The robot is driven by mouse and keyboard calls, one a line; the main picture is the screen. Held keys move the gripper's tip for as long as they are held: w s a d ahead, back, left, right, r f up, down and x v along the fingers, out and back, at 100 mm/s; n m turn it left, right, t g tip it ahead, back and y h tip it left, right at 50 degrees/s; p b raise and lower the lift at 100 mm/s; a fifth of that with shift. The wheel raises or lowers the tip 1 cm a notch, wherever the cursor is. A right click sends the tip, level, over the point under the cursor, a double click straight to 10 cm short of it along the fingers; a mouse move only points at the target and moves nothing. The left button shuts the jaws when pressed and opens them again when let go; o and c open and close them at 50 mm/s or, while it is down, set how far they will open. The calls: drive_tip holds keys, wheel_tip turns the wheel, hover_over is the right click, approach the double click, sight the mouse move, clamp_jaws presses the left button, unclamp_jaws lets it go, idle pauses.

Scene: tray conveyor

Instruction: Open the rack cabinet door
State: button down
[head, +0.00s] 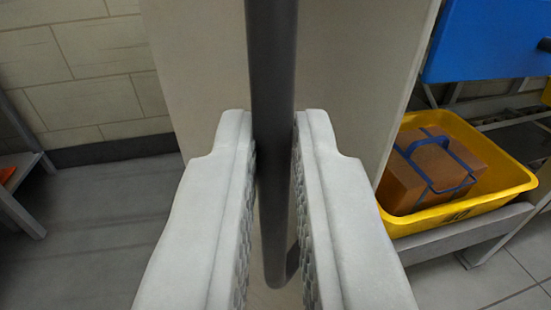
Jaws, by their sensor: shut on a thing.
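The rack cabinet door (355,75) is a flat beige panel straight ahead of me in the head view. Its handle (272,60) is a dark grey vertical bar that bends toward the panel at its lower end. My gripper (272,150) has its two pale grey fingers on either side of the bar, shut on it. The bar runs on above and below the fingers. The fingers hide part of the panel's lower area. I cannot tell from this view whether the door stands ajar.
A yellow tray (505,190) with a brown box (425,180) strapped in blue sits on a grey frame at the right. A blue panel (490,40) is above it. Clear grey floor (90,220) lies at the left, with a low shelf (25,180) by the tiled wall.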

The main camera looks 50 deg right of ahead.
drive_tip(key=w+a, duration=0.5)
drive_tip(key=a, duration=0.2)
drive_tip(key=shift+w+a, duration=0.15)
drive_tip(key=shift+w, duration=0.05)
idle(0.3)
drive_tip(key=c, duration=1.5)
unclamp_jaws()
drive_tip(key=v, duration=1.7)
drive_tip(key=shift+s+a, duration=0.1)
drive_tip(key=shift+a, duration=0.05)
